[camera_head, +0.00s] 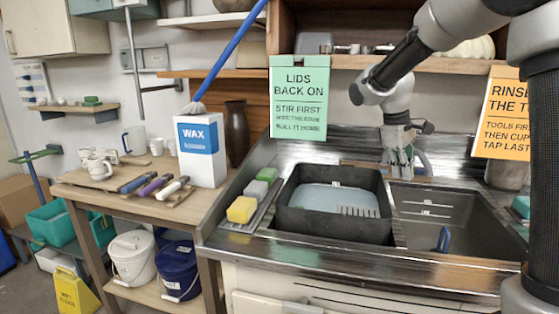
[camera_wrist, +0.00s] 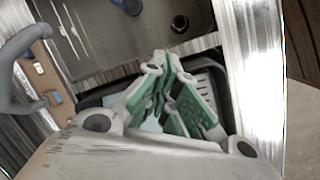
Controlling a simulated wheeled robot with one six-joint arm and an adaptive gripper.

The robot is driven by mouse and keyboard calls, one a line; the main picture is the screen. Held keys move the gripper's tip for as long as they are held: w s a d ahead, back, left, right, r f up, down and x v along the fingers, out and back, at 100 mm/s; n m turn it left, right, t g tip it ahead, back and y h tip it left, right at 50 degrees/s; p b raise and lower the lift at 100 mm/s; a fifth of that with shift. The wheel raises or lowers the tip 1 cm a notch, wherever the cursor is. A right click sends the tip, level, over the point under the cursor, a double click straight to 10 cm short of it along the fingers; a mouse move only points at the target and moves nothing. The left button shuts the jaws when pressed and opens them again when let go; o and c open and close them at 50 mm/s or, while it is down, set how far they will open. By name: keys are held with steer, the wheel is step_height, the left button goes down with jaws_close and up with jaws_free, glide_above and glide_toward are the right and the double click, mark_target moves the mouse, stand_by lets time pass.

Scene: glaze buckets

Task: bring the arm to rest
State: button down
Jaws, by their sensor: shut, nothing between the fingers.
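My gripper (camera_head: 400,165) hangs from my arm over the back of the sink unit, pointing down, between the black tub and the right basin. Its fingers are shut with nothing between them. In the wrist view my gripper (camera_wrist: 165,75) shows green pads drawn together at the tips. The black tub (camera_head: 300,222) with pale liquid stands below and to the left of it; part of its rim shows behind the fingers in the wrist view. No held object is visible.
The faucet (camera_wrist: 28,60) stands close by in the wrist view. The right basin (camera_head: 455,225) holds a blue item (camera_head: 444,240). Colored sponges (camera_head: 242,209) lie left of the tub. A shelf (camera_head: 350,62) and a green sign (camera_head: 298,97) are behind. Glaze buckets (camera_head: 179,271) sit under the table.

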steer(key=s+d+r+m+t+y, duration=0.1)
steer(key=s+m+t, duration=0.1)
steer(key=s, duration=1.2)
steer(key=s+d+r+m+t+y, duration=0.2)
steer(key=s+m, duration=0.3)
steer(key=s, duration=0.8)
steer(key=shift+s+r+m, duration=0.15)
steer(key=shift+s+m, duration=0.15)
steer(key=shift+s, duration=0.1)
